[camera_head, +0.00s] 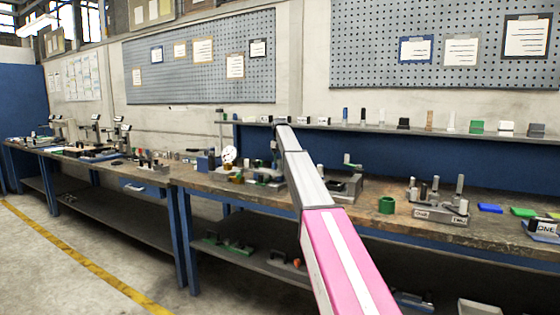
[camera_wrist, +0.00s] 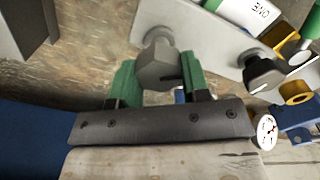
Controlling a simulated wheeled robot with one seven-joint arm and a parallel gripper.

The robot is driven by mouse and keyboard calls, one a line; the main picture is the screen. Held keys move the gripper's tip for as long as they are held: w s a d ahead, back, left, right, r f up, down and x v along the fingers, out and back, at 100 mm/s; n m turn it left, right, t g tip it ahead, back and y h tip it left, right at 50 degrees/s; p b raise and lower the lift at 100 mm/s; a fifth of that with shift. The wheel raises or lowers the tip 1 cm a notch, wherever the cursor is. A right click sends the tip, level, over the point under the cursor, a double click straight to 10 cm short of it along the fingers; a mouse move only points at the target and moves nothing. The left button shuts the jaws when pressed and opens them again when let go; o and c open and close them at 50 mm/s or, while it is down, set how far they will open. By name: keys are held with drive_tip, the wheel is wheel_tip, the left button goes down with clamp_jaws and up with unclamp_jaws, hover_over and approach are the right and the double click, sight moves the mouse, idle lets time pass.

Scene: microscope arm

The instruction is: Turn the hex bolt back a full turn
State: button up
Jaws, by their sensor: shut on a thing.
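The hex bolt (camera_wrist: 158,66) shows in the wrist view as a grey six-sided head with a rounded end on a light grey plate (camera_wrist: 205,38). My gripper (camera_wrist: 160,80) has a green finger on each side of the bolt head and is shut on it. The left finger stands close along the head's left side; the right finger's contact is partly hidden behind the head. In the head view my arm reaches over the workbench (camera_head: 365,219), and the bolt is too small or hidden to make out.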

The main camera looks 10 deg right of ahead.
drive_tip(key=n, duration=1.1)
drive_tip(key=shift+s+f, duration=0.1)
idle(0.6)
drive_tip(key=o, duration=0.9)
drive_tip(key=shift+c, duration=0.2)
drive_tip(key=shift+o, duration=0.3)
wheel_tip(320, 180, up, 11)
drive_tip(key=shift+f, duration=0.1)
